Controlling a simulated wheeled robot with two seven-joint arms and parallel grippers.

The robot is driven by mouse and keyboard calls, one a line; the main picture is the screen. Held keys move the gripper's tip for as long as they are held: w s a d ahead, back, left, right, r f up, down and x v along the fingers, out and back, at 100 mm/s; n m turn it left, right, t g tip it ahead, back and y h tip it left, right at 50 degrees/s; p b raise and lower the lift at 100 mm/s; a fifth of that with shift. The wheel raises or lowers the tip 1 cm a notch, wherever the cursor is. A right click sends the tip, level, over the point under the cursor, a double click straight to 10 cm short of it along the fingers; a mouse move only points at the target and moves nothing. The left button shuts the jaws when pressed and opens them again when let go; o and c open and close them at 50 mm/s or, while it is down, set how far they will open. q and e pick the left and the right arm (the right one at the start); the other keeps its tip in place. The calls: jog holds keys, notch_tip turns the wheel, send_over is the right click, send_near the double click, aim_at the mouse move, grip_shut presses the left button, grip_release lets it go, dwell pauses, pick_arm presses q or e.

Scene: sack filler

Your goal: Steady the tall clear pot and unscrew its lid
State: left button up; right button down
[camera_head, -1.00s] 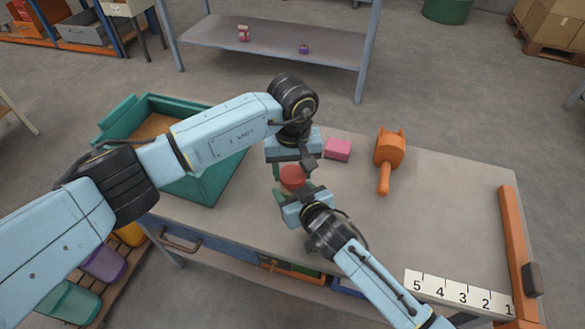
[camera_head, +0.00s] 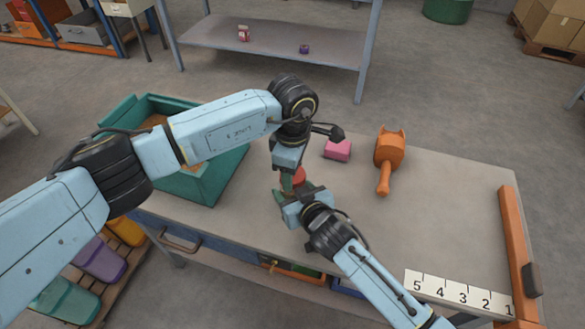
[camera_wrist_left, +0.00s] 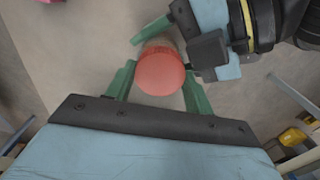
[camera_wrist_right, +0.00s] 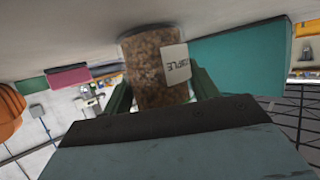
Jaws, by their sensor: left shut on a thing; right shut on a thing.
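The tall clear pot (camera_wrist_right: 152,72) is filled with brown grains and has a white label (camera_wrist_right: 175,64). It appears inverted in the right wrist view, with the bench surface at the top. Its round red lid (camera_wrist_left: 160,72) is seen from above in the left wrist view, and is partly hidden in the head view (camera_head: 298,176). My left gripper (camera_head: 291,178) points down from above, shut with its green fingers on either side of the lid. My right gripper (camera_head: 289,197) comes in low from the front, shut around the pot's body.
A teal bin (camera_head: 211,178) stands left of the pot. A pink block (camera_head: 338,150) and an orange tool (camera_head: 388,152) lie to the right. An orange bar (camera_head: 516,250) and a numbered strip (camera_head: 460,292) lie near the right end. The bench's right middle is clear.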

pick_arm(q)
jog(key=o, duration=1.1)
jog(key=shift+c, duration=0.2)
